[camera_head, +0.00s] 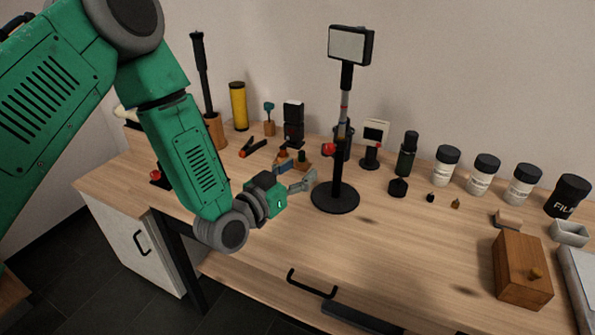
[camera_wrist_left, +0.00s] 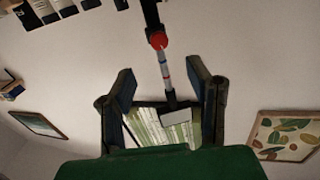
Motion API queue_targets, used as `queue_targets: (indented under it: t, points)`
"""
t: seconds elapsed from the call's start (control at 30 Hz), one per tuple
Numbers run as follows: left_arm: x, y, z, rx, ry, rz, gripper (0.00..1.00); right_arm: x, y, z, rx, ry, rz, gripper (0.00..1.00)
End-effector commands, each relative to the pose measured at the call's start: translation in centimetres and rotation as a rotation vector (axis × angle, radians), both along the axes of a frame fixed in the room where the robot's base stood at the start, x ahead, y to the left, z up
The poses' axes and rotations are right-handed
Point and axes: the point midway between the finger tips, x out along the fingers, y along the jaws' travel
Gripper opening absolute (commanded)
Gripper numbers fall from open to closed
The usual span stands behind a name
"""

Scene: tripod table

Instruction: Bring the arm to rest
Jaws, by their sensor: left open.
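My left gripper (camera_head: 303,181) reaches in from the left in the head view, low over the table (camera_head: 250,235). Its fingers are apart and point right, toward the black tripod stand (camera_head: 335,196), a round base with a pole and a lamp panel (camera_head: 350,45) on top. The fingertips sit just left of the pole; I cannot tell whether they touch the base. In the left wrist view, my left gripper (camera_wrist_left: 168,85) has nothing clasped; the lamp panel (camera_wrist_left: 177,118) and pole show beyond the gap between the fingers. My right gripper is in neither view.
Bottles and jars (camera_head: 447,165) line the back right. A wooden box (camera_head: 522,268) stands at the front right. A yellow cylinder (camera_head: 238,106), a tall black-handled tool (camera_head: 200,75) and small items stand behind my left arm. The table's front middle is clear.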

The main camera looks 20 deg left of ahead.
Motion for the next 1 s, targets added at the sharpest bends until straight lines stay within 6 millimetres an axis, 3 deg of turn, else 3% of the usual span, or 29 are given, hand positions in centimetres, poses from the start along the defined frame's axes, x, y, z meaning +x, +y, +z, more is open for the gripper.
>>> queue_targets:
  t: [0.43, 0.57, 0.67, 0.77, 0.9, 1.0]
  points:
    - [-0.1, 0.2, -0.3, 0.000, 0.008, 0.000, 0.45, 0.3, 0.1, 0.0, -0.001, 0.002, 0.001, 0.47]
    - [-1.5, -0.3, -3.4, 0.015, 0.118, -0.010, 0.45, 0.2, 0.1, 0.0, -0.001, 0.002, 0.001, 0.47]
    - [-4.6, -0.7, -8.3, 0.040, 0.309, -0.019, 0.45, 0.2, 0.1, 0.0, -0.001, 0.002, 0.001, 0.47]
    - [-9.5, -0.6, -14.2, 0.073, 0.556, -0.016, 0.45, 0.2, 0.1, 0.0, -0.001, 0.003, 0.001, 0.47]
    - [-18.0, 0.6, -20.6, 0.126, 0.903, 0.019, 0.45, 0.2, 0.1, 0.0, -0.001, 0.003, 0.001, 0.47]
    - [-24.3, 2.0, -23.5, 0.163, 1.126, 0.065, 0.45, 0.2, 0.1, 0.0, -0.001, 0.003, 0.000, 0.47]
